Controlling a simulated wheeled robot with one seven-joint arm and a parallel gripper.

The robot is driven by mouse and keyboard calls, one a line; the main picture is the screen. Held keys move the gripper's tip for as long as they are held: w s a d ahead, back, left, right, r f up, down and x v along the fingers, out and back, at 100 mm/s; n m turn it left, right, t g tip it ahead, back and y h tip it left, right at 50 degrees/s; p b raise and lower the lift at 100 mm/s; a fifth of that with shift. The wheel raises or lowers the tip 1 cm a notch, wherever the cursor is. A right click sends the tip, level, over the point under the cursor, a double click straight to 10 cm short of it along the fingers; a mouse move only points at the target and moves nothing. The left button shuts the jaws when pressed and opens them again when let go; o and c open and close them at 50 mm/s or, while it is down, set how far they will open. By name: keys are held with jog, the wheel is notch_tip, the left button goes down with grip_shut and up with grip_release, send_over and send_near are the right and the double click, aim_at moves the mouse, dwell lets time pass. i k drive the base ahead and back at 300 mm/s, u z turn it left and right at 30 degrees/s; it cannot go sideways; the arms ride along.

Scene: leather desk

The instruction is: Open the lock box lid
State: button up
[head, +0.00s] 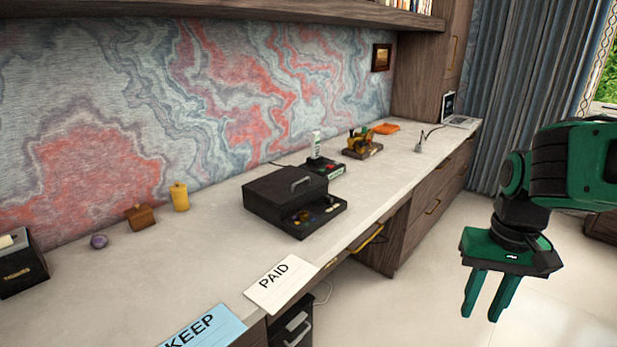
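The lock box (285,197) is a dark box on the pale desk top, near the middle of the head view. An open front section of the box (313,215) shows several small items, too small to name surely. My gripper (483,307) is green and hangs at the right, over the floor in front of the desk, well apart from the box. Its two fingers point down, spread apart, with nothing between them.
A PAID card (281,283) and a blue KEEP card (205,330) lie at the desk's front edge. A yellow canister (180,197), a wooden box (140,216) and a purple item (98,241) stand left. A small black unit (325,166) with a white bottle stands close behind the lock box.

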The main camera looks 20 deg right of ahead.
aim_at(280, 188)
jog(key=i, duration=1)
